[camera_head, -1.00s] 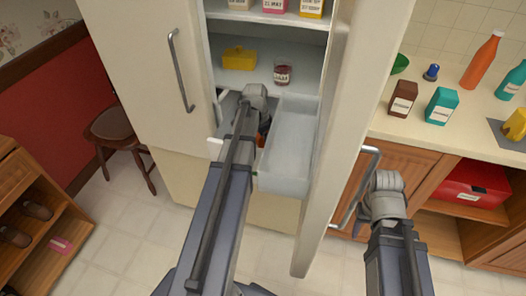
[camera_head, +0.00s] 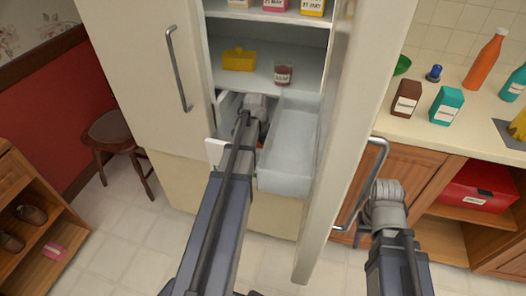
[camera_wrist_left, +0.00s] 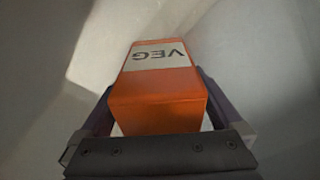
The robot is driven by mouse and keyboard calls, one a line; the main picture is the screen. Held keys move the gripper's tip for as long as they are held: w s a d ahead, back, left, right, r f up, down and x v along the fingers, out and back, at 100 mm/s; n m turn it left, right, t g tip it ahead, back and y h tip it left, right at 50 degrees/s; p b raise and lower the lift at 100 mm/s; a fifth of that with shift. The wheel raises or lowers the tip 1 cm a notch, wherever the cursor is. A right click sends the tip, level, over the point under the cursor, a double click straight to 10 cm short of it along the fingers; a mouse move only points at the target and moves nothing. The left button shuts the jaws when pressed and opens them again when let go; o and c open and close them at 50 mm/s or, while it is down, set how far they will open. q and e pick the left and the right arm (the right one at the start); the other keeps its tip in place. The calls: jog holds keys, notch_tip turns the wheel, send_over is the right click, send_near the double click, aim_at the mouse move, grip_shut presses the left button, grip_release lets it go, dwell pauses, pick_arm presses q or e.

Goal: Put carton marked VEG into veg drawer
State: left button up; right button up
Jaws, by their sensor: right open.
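The orange carton marked VEG (camera_wrist_left: 155,90) shows in the left wrist view, label upward, between my left gripper's fingers, which appear to press its sides. My left gripper (camera_wrist_left: 157,110) is low inside the open fridge, at the left pulled-out drawer (camera_head: 226,105); my arm hides the carton and fingertips in the head view. A second pale, see-through drawer (camera_head: 290,150) is pulled out to its right and looks empty. I cannot read which drawer is for veg. My right gripper (camera_head: 378,200) is open beside the handle of the open fridge door (camera_head: 380,160).
The fridge shelf (camera_head: 270,78) above the drawers holds a yellow butter dish (camera_head: 239,59) and a jar (camera_head: 283,73). The open door (camera_head: 335,130) stands right of the drawers. Cartons and bottles stand on the counter (camera_head: 385,125). A stool (camera_head: 112,130) is at left.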

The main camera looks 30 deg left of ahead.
pick_arm(q)
jog(key=shift+r, duration=0.1)
jog(key=r+p, duration=0.8)
jog(key=s+r+p, duration=0.1)
jog(key=r+p, duration=0.3)
jog(key=shift+s+a, duration=0.1)
jog(key=shift+a, duration=0.3)
dwell(0.9)
